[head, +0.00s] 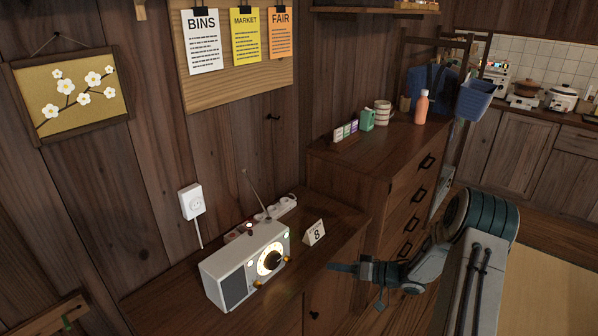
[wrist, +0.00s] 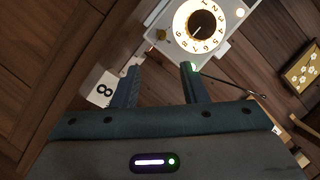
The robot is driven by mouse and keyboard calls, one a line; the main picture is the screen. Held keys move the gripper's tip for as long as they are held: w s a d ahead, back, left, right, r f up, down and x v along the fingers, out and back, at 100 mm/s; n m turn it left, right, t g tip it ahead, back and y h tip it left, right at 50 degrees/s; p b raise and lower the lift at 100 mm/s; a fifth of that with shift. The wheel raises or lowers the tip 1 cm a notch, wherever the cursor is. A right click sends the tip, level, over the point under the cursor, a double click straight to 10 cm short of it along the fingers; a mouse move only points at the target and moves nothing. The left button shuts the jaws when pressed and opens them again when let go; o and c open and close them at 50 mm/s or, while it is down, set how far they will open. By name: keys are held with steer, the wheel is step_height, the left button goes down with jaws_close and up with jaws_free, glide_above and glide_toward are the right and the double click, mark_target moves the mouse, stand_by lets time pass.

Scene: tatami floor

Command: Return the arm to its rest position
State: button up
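My arm reaches in from the right in the head view, bent at a teal joint. My gripper (head: 338,267) points left toward the radio, in front of the low cabinet's right end. In the wrist view my gripper (wrist: 160,67) has its two fingers apart with nothing held between them. The white radio (head: 246,262) stands on the cabinet, apart from the fingers in the head view. Its lit dial (wrist: 203,25) shows beyond the fingertips in the wrist view.
A number card (head: 314,232) marked 8 stands on the low cabinet (head: 330,212), close to my gripper. A power strip (head: 270,213) lies behind the radio. A taller drawer chest (head: 385,185) holding a bottle (head: 421,107) stands behind my arm. Tatami floor (head: 555,275) lies open at right.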

steer(key=w+d+r+t+h, duration=0.3)
steer(key=w+r+h, duration=0.1)
steer(key=r+h, duration=0.6)
steer(key=s+d+r+m+g+h, duration=0.1)
steer(key=s+d+r+m+h, duration=0.1)
steer(key=s+r+h, duration=0.35)
steer(key=s+a+r+g, duration=0.2)
steer(key=s, duration=0.7)
steer(key=s+a+r+g+y, duration=0.1)
steer(key=s+a+r+g, duration=0.1)
steer(key=s, duration=0.7)
steer(key=s+a+r+m+g+y, duration=0.1)
steer(key=s+a, duration=0.3)
steer(key=s, duration=0.6)
steer(key=shift+r+g, duration=0.65)
steer(key=shift+g, duration=0.15)
steer(key=shift+a, duration=0.1)
